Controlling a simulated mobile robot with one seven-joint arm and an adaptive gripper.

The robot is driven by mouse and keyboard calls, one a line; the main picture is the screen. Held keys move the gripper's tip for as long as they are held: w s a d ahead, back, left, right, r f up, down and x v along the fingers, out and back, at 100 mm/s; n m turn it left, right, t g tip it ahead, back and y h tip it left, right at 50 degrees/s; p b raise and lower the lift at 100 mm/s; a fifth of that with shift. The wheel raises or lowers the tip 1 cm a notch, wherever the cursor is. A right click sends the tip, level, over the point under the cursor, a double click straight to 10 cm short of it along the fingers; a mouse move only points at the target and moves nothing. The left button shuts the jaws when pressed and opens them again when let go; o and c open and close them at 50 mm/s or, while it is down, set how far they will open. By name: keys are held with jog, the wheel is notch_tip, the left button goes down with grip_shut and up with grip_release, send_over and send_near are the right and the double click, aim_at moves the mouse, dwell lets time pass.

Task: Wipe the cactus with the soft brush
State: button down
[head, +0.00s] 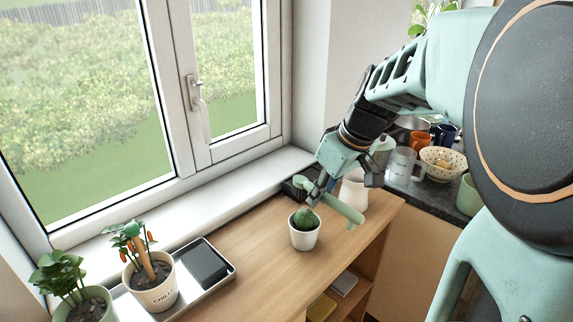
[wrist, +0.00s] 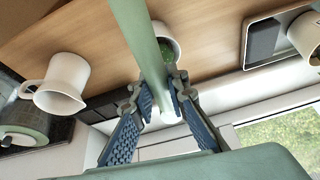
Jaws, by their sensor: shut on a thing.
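The small round green cactus (head: 305,217) sits in a white pot (head: 304,238) on the wooden counter. My gripper (head: 318,190) is just above and behind it. It is shut on the soft brush (head: 343,207), a pale green bar that slants down to the right beside the cactus. In the wrist view, the brush (wrist: 137,38) runs up from between the fingers of my gripper (wrist: 162,105), and the cactus (wrist: 167,48) is partly hidden behind it. I cannot tell whether brush and cactus touch. The bristles are not clearly seen.
A tray (head: 224,273) with a dark block and a chilli plant (head: 152,275) are at left, by the window sill (head: 190,213). Mugs and a dotted bowl (head: 443,164) stand at back right. Wood left of the cactus is clear.

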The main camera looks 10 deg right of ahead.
jog(key=shift+r+p, duration=0.45)
jog(key=shift+r, duration=0.65)
jog(key=shift+r+p, duration=0.95)
jog(key=shift+r, duration=0.6)
jog(key=shift+s+f, duration=0.1)
jog(key=shift+s, duration=0.05)
